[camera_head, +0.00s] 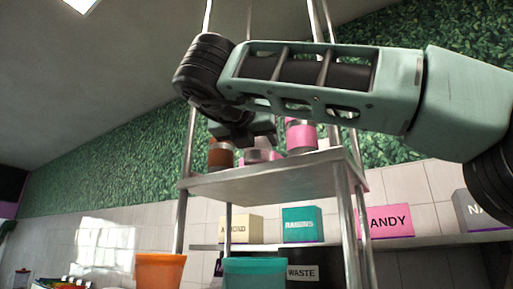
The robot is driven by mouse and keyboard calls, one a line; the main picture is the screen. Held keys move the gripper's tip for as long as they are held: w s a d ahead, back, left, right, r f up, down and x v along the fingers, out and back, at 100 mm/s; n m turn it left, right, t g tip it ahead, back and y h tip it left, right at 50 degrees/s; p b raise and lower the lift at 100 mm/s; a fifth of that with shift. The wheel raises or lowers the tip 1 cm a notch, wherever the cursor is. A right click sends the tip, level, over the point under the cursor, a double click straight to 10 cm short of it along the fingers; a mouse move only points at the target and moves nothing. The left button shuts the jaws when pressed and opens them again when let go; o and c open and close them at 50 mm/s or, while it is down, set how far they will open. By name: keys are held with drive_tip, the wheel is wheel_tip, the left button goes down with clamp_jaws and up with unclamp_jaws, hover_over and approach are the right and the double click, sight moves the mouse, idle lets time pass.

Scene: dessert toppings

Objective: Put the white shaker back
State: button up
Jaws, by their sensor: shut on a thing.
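My gripper (260,138) is above the top shelf (268,184) of a metal rack, seen from below. It is shut on a shaker that the jaws and the shelf edge largely hide. A low strip of silver-grey and pink (262,156) shows right under the jaws; I cannot tell whether it is the held shaker or one standing behind it. I cannot make out a clearly white shaker. A brown shaker (221,157) with a silver lid stands left of the jaws, and a pink shaker (300,137) stands upright to their right.
Upright metal posts (350,225) flank the shelf close to my arm. Behind are a cream box (240,229), a teal RAISINS box (302,225) and a pink box (388,222) on a wall shelf. Orange (159,272) and teal (254,274) containers are below.

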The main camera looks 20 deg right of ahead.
drive_tip(key=shift+f, duration=0.75)
drive_tip(key=o, duration=1)
drive_tip(key=shift+o, duration=0.2)
drive_tip(key=b+v, duration=0.2)
drive_tip(key=v, duration=1)
